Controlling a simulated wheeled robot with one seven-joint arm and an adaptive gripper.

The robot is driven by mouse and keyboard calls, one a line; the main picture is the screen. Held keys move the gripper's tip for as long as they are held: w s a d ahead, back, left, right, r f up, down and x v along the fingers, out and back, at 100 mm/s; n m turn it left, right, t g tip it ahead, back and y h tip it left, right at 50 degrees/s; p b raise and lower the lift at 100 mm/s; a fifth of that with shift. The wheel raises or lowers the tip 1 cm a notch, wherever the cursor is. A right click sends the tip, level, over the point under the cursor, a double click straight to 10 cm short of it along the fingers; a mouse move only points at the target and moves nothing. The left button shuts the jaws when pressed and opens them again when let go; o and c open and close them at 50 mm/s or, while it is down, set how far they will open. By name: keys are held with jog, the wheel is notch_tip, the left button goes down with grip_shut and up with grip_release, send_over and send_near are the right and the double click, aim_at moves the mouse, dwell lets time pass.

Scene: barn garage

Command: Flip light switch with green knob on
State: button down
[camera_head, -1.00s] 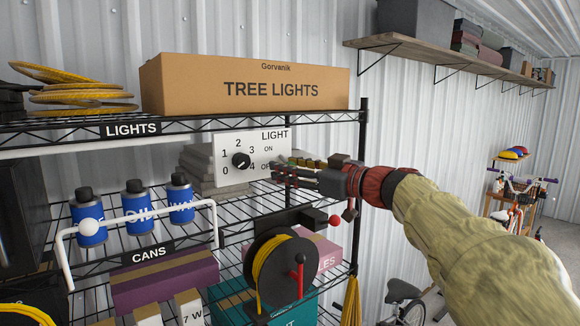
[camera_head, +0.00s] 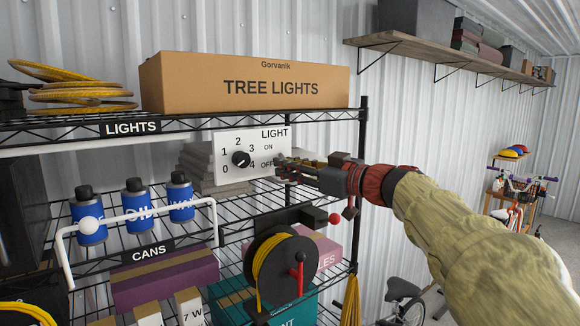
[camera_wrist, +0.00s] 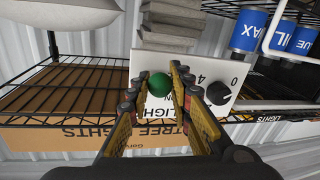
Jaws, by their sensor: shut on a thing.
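The white light panel (camera_head: 225,146) hangs at the shelf edge, with the words LIGHT, ON and OFF and a black dial (camera_head: 240,159) numbered 0 to 4. The dial pointer aims near 3. The green knob (camera_wrist: 159,84) shows in the wrist view between my fingertips, on the panel's LIGHT side. My gripper (camera_head: 281,165) comes in from the right at the panel's right edge, by the OFF label, and hides the knob in the head view. In the wrist view, its fingers are shut on the green knob, one on each side.
A TREE LIGHTS box (camera_head: 240,85) sits on the top shelf above the panel. Blue cans (camera_head: 135,199) stand behind a white rail at left. A reel with yellow cord (camera_head: 272,265) hangs below the panel. Open room lies to the right.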

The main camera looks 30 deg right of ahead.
aim_at(289, 147)
jog(key=shift+r, duration=0.2)
jog(key=r+g+h+p, duration=0.1)
jog(key=g+p, duration=0.1)
jog(key=p, duration=0.1)
jog(key=shift+s+r+g, duration=0.15)
jog(key=shift+g, duration=0.25)
jog(key=r+g+p, duration=0.1)
jog(key=p, duration=0.2)
jog(key=m+g+h+p, duration=0.1)
jog(key=g+p, duration=0.1)
jog(key=p, duration=0.1)
jog(key=shift+r, duration=0.4)
jog(key=g+p, duration=0.2)
jog(key=p, duration=0.1)
jog(key=shift+r+h, duration=0.25)
jog(key=shift+h, duration=0.05)
jog(key=shift+w+r+g+h+p, duration=0.1)
jog(key=shift+w+g+h+p, duration=0.05)
jog(key=shift+g, duration=0.5)
jog(key=shift+w+r+g+h+p, duration=0.1)
jog(key=shift+g+h+p, duration=0.05)
jog(key=shift+g, duration=0.5)
jog(key=shift+r+m, duration=0.1)
jog(key=shift+m, duration=0.2)
jog(key=c, duration=1.6)
grip_release()
